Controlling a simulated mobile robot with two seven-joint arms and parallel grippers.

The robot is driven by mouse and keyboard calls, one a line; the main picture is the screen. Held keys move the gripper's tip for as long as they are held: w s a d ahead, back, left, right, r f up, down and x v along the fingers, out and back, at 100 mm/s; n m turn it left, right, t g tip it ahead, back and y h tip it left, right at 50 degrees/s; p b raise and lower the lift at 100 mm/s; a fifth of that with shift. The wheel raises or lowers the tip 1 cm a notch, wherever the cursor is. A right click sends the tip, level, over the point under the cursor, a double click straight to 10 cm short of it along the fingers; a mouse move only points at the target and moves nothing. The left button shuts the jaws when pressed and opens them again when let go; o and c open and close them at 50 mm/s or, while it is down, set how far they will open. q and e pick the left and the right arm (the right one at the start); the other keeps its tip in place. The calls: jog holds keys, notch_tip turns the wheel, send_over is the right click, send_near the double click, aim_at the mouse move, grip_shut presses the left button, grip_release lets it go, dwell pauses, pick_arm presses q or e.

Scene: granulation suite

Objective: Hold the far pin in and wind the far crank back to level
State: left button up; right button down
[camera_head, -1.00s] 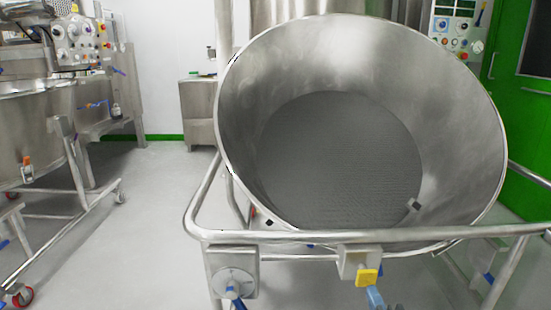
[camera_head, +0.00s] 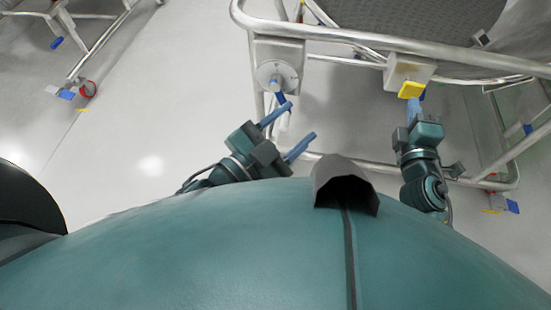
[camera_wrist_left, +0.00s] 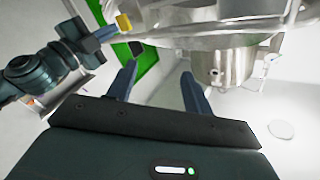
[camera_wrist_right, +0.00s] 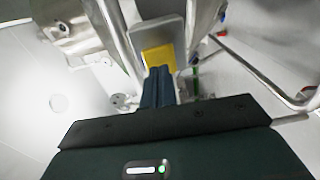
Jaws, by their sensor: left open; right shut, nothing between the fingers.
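The yellow pin (camera_head: 411,89) sits on a metal block (camera_head: 406,70) on the frame's rail; it also shows in the right wrist view (camera_wrist_right: 158,55) and left wrist view (camera_wrist_left: 124,23). My right gripper (camera_head: 414,102) is shut and empty, its fingertips at the pin's face; I cannot tell whether they press it. The crank (camera_head: 275,73) has a round dial on a metal box to the left, with a blue handle (camera_head: 280,99) pointing down. My left gripper (camera_head: 301,120) is open and empty, just below and right of that handle.
Frame legs and a lower bar with blue-pedalled casters stand at the right. Another wheeled frame (camera_head: 98,47) is at upper left. The floor between is clear.

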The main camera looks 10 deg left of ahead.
pick_arm(q)
jog(key=w+d+f+m+g+y, duration=0.1)
jog(key=w+d+f+m+g, duration=0.15)
jog(key=m, duration=0.25)
jog(key=m+g+y, duration=0.2)
jog(key=m+y, duration=0.8)
jog(key=m, duration=0.5)
send_near(284, 123)
jog(key=s+f, duration=0.3)
jog(key=f, duration=0.3)
jog(key=shift+g, duration=0.25)
jog(key=w, duration=1.1)
jog(key=shift+w+a, duration=0.15)
jog(key=shift+w, duration=0.15)
jog(key=shift+s+f, duration=0.1)
